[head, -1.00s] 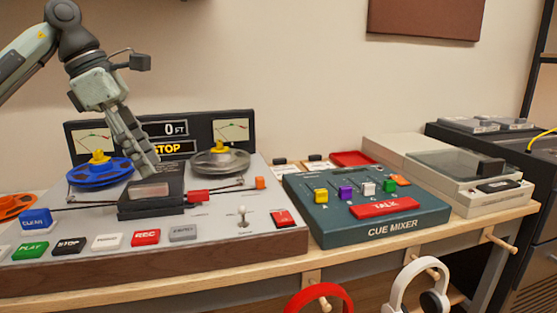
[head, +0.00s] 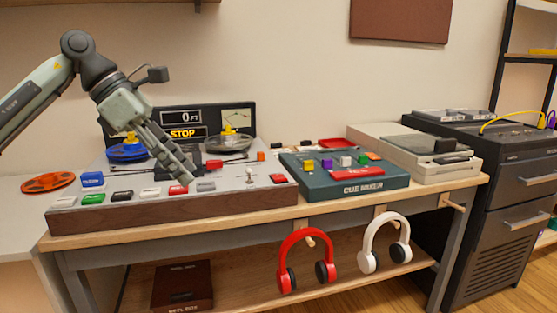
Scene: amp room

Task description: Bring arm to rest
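My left arm comes in from the left and reaches down over the tape machine (head: 125,212). My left gripper (head: 184,178) points down and to the right, its slim fingers close together with nothing seen between them. The fingertips show in front of the machine's head block (head: 214,164), near the row of buttons. The display (head: 183,132) reads STOP and 0 FT. My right gripper is not in view.
A cue mixer (head: 345,187) and a beige deck (head: 425,150) stand to the right on the bench. Red headphones (head: 306,240) and white headphones (head: 386,224) hang at its front edge. An orange reel (head: 48,182) lies at left.

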